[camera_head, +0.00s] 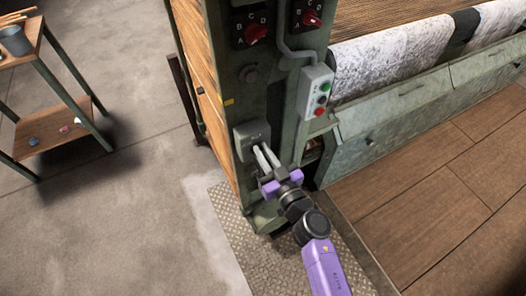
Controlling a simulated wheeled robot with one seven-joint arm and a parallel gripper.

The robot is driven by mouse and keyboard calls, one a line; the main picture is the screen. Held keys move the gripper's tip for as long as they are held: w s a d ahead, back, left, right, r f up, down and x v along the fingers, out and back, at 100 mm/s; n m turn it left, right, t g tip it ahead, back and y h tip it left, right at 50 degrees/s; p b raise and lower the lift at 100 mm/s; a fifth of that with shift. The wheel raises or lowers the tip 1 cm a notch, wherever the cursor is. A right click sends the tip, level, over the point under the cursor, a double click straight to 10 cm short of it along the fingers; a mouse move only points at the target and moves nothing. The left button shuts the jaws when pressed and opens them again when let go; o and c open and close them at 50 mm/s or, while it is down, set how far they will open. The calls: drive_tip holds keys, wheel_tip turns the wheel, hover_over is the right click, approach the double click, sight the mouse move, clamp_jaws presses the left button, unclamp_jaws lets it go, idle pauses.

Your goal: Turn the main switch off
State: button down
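A grey-green box (247,131) sits low on the green machine column, and it may be the main switch. No readable label shows on it. My gripper (261,149) is right in front of this box, with its two pale fingers pointing at its lower face. The fingers are close together with a narrow gap. Whether they touch the box or hold a handle cannot be seen, as they cover that part.
Higher on the green column (228,85) are two lettered panels with red knobs, left (256,33) and right (311,18). A grey push-button box (316,92) hangs beside them. A wooden workbench (27,45) stands at left. The concrete floor (120,215) between is clear.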

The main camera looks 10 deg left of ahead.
sight(249, 151)
idle(0.4)
drive_tip(key=n, duration=0.2)
drive_tip(key=a+n, duration=0.1)
drive_tip(key=n, duration=0.2)
drive_tip(key=s+n, duration=0.1)
drive_tip(key=n, duration=0.2)
drive_tip(key=shift+a+f, duration=0.25)
drive_tip(key=shift+f, duration=0.15)
drive_tip(key=n, duration=0.1)
drive_tip(key=n+b, duration=0.1)
drive_tip(key=n, duration=0.1)
drive_tip(key=f+n, duration=0.1)
drive_tip(key=shift+s+a+n, duration=0.1)
drive_tip(key=shift+a+n, duration=0.15)
drive_tip(key=shift+n, duration=0.15)
drive_tip(key=shift+a+f+n+b, duration=0.15)
drive_tip(key=shift+n+b, duration=0.4)
drive_tip(key=shift+n, duration=0.75)
drive_tip(key=shift+f+n+b, duration=0.25)
drive_tip(key=shift+n+b, duration=0.25)
drive_tip(key=shift+n, duration=0.8)
drive_tip(key=c, duration=1.5)
unclamp_jaws()
drive_tip(key=shift+s, duration=0.1)
drive_tip(key=shift+o, duration=0.2)
